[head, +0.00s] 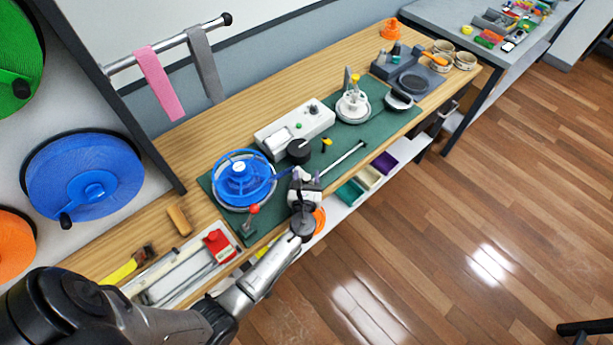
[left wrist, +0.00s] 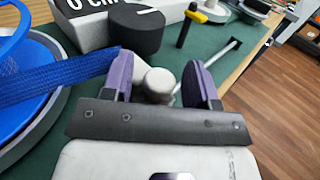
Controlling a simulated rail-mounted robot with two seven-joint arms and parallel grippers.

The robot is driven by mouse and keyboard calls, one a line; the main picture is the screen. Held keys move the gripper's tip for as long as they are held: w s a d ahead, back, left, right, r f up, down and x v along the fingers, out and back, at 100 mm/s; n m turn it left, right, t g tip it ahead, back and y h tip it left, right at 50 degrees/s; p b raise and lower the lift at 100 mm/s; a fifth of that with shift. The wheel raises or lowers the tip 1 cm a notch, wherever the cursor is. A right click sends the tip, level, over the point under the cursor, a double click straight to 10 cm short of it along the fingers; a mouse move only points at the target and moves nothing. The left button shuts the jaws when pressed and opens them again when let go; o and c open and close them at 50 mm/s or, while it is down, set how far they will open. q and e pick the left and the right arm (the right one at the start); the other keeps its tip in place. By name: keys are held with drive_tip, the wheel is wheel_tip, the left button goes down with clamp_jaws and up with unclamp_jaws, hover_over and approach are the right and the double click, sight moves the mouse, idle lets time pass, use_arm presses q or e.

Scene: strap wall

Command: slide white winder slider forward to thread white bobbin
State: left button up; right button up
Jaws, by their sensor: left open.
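My left gripper (head: 304,184) is over the green mat beside the blue strap reel (head: 242,178). In the left wrist view its two purple fingers (left wrist: 160,72) stand apart on either side of a pale rounded knob (left wrist: 157,84), which looks like the slider's. Contact cannot be told. A metal rail (head: 346,158) runs from near the gripper to the right. A blue strap (left wrist: 62,85) reaches from the reel to the left finger. A white bobbin-like spool (head: 352,105) stands on a round base farther back. My right gripper is not in view.
A white box (head: 294,130) and a black cylinder (head: 299,151) stand just behind the gripper. A tray with a red block (head: 218,243) is at the left front. Coloured bins (head: 368,178) sit below the front edge.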

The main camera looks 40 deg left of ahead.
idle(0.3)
use_arm(q)
clamp_jaws()
idle(0.3)
drive_tip(key=shift+w, duration=0.1)
